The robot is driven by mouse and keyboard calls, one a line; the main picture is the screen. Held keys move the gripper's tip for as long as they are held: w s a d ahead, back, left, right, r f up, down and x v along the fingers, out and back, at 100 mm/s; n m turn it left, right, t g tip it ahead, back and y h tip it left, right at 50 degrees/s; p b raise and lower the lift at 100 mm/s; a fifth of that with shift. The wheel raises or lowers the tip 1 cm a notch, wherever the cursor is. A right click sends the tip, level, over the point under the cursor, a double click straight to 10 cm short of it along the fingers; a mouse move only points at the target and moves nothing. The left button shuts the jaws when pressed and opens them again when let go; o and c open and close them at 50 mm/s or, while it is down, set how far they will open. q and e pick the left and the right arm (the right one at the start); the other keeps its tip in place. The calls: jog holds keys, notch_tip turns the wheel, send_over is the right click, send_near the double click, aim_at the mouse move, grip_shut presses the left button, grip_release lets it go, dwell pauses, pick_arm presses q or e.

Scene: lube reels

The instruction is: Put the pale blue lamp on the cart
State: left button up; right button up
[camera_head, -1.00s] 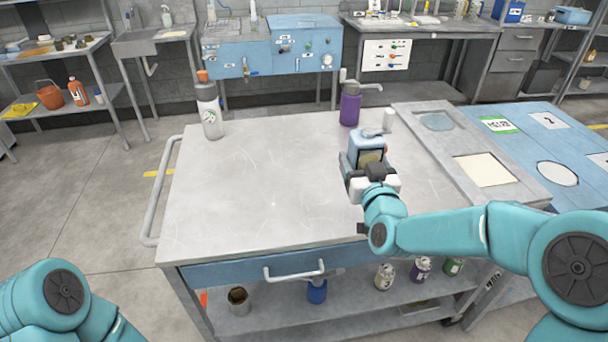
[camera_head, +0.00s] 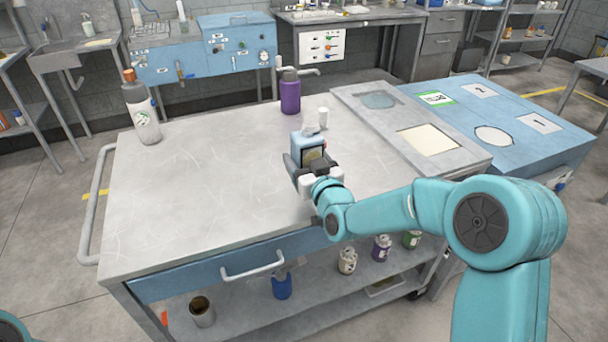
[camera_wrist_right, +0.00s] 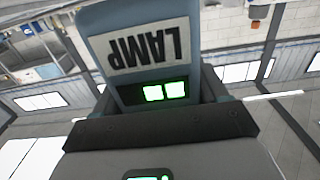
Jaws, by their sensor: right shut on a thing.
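The pale blue lamp (camera_head: 309,146) is held in my right gripper (camera_head: 310,169), over the right part of the grey cart top (camera_head: 200,195). The gripper is shut on it. In the right wrist view the lamp (camera_wrist_right: 150,50) sits between the dark fingers, with an upside-down LAMP label and two green lit windows. I cannot tell whether its underside touches the cart top. My left gripper is out of view.
A panelled blue table (camera_head: 515,115) adjoins right. The cart's left and middle are clear.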

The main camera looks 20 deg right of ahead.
notch_tip(320, 180, down, 5)
jog(key=shift+r, duration=0.2)
jog(key=shift+s+a+r, duration=0.1)
jog(key=shift+s+r, duration=0.05)
jog(key=o, duration=1.5)
jog(key=shift+f, duration=0.2)
jog(key=shift+r, duration=0.1)
